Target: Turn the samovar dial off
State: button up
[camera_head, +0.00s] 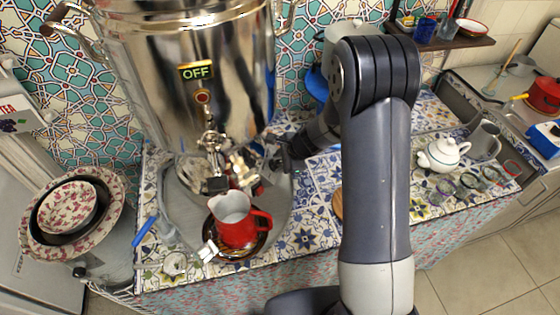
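A large shiny metal samovar (150,90) stands at the upper left of the counter. A sign reading OFF (196,71) shows on its front. Just below it is a small round reddish piece (203,97), which may be the dial. A metal tap (211,140) sticks out lower down. A red jug (238,230) with a pale inside stands below the tap on a dark round plate. My gripper (278,152) is at the lower right of the samovar, beside the tap area and apart from the reddish piece. Its fingers are small and partly hidden, so its opening is unclear.
A patterned bowl (66,207) sits on a larger plate at the left. A white teapot (442,154) and several glasses stand on the tiled counter at the right. A red pot (545,94) is at the far right. A wall shelf (440,42) is above.

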jog(key=c, duration=0.6)
jog(key=shift+f, duration=0.1)
jog(key=shift+c, duration=0.2)
